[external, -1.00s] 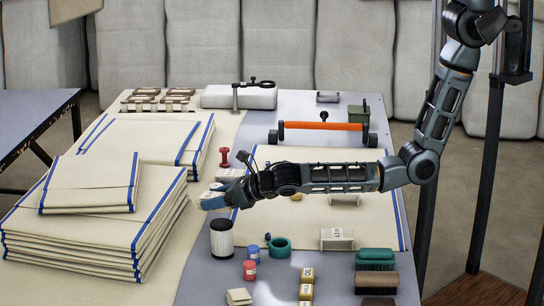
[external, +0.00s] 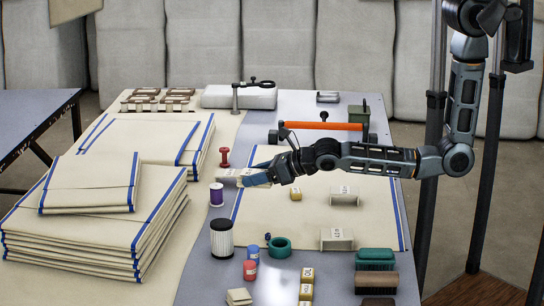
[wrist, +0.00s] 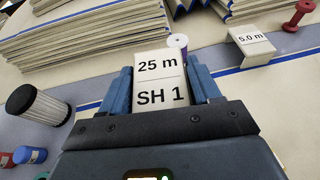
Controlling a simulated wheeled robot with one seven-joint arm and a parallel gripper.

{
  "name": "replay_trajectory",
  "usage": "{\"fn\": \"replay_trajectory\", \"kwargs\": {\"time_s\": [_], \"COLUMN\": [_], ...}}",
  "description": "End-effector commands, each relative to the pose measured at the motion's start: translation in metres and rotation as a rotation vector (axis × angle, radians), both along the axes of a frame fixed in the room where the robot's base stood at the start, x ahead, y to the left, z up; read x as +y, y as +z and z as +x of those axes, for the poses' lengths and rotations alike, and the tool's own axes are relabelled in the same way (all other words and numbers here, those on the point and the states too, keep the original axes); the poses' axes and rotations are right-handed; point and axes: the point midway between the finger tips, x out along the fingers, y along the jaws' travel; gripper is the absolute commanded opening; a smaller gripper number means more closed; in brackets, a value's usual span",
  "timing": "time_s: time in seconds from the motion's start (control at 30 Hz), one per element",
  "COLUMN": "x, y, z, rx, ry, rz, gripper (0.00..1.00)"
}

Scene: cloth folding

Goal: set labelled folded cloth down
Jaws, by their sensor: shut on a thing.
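My gripper (external: 250,178) is shut on a small off-white folded cloth (wrist: 158,97) labelled "25 m" and "SH 1". In the wrist view the cloth stands between the two blue fingers, its label facing the camera. In the external view the fingers hide most of it, and I cannot tell whether it touches the surface below. A pale block labelled "5.0 m" (wrist: 252,46) lies just beyond and to the right in the wrist view, apart from the gripper.
A purple spool (external: 216,194) and a red spool (external: 224,157) stand near the gripper. A white ribbed cylinder (external: 221,238) stands nearer the camera. Stacked blue-edged cloths (external: 90,222) fill the left. A large blue-edged cloth (external: 300,225) lies flat with small blocks on it.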

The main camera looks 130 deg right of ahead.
Motion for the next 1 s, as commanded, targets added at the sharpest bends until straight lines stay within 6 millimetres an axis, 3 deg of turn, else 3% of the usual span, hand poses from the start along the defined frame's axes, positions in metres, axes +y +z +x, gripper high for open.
{"fn": "replay_trajectory", "kwargs": {"time_s": [0.03,0.2,0.4,0.53,0.73,1.0], "x": [0.013,0.037,0.045,0.047,0.056,0.089], "y": [-0.002,0.003,0.018,0.025,0.016,-0.019], "z": [-0.012,-0.05,-0.079,-0.087,-0.078,-0.034], "rx": [0.001,-0.008,-0.019,-0.023,-0.027,-0.026], "ry": [0.016,0.058,0.101,0.115,0.117,0.116], "rz": [-0.002,-0.012,-0.019,-0.02,-0.017,-0.019], "gripper": [0.32,0.32,0.32,0.32,0.32,0.32]}}
